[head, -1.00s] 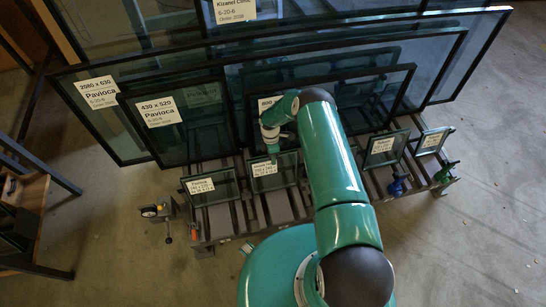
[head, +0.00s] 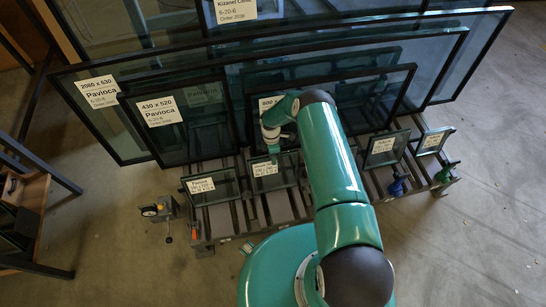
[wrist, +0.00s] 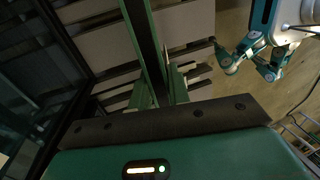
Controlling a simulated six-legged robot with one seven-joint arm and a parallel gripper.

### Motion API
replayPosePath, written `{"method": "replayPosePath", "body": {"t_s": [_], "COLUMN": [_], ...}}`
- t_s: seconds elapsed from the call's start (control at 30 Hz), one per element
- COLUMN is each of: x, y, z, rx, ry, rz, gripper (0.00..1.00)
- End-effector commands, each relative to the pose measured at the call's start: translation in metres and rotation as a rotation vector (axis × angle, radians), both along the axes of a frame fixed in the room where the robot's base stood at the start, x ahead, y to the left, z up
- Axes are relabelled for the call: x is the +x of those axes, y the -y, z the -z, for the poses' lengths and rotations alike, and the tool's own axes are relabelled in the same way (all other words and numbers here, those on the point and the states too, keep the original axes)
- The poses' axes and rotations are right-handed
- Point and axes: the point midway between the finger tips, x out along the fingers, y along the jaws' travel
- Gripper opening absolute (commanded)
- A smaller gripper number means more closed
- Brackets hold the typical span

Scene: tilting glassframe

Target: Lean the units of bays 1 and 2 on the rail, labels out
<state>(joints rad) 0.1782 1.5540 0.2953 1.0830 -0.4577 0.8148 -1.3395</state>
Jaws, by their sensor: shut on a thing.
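Several small dark-framed glass units with white labels stand along the front of the slatted rack (head: 290,205) in the head view. The far left unit (head: 228,186) and the unit to its right (head: 286,175) face me with labels showing. Two more labelled units, one (head: 384,150) and another (head: 432,141), stand at the right. My gripper (head: 272,150) is at the top edge of the second unit from the left, shut on it. In the wrist view the fingers (wrist: 165,90) close on either side of its narrow dark edge (wrist: 147,45). I cannot make out the rail or bay numbers.
Large framed panes, including one labelled 430 x 520 (head: 190,130), lean close behind the small units. A blue clamp (head: 397,185) and a green clamp (head: 446,172) sit at the rack's right end. A wooden cabinet (head: 27,190) stands left. The floor at right is clear.

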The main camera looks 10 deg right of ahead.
Motion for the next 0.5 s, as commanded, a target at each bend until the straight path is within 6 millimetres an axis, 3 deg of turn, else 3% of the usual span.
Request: {"method": "replayPosePath", "body": {"t_s": [0.5], "x": [-0.0003], "y": [-0.0001], "z": [0.0048], "rx": [0.000], "ry": [0.001], "rz": [0.000], "gripper": [0.00]}}
